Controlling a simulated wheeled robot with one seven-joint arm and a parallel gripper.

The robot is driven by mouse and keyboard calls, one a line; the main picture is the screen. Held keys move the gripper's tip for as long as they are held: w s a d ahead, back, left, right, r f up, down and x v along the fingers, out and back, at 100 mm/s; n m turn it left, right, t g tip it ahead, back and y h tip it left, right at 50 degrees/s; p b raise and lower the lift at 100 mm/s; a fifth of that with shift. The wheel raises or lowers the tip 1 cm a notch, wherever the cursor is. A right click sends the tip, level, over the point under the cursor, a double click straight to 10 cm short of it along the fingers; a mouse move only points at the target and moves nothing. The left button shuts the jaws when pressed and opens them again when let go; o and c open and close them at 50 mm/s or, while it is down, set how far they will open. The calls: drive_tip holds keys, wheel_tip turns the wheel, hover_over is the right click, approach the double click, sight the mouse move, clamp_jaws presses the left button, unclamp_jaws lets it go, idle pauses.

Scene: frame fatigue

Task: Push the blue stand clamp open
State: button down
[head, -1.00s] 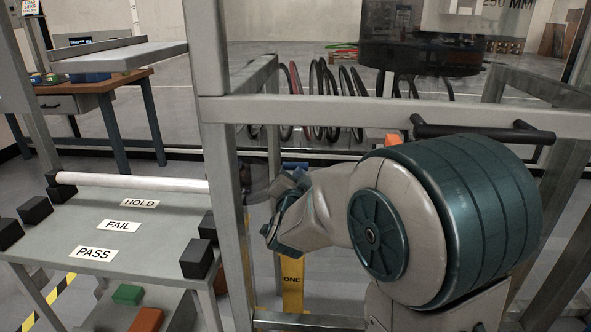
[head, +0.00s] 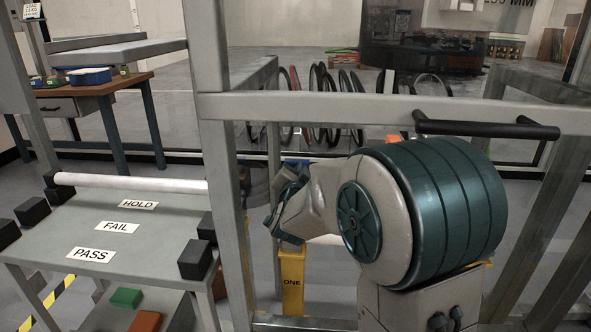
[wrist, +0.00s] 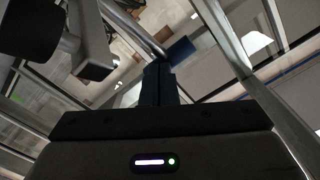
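The stand clamp shows as a small blue piece (head: 297,162) above the yellow post marked ONE (head: 292,280), partly hidden by my wrist. In the wrist view a flat blue piece (wrist: 181,50), which looks like the clamp, lies just beyond and right of my fingertips. I cannot tell if they touch it. My gripper (wrist: 158,68) has its two dark fingers together with nothing seen between them.
Grey frame uprights (head: 213,130) and a crossbar (head: 330,108) with a black handle (head: 485,126) stand close around my arm. A table with HOLD, FAIL and PASS labels (head: 110,225) is at left. Metal bars also cross near my gripper in the wrist view (wrist: 225,40).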

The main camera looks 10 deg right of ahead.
drive_tip(key=r+p+v, duration=0.2)
drive_tip(key=r+v, duration=0.1)
drive_tip(key=v, duration=1.1)
idle(0.4)
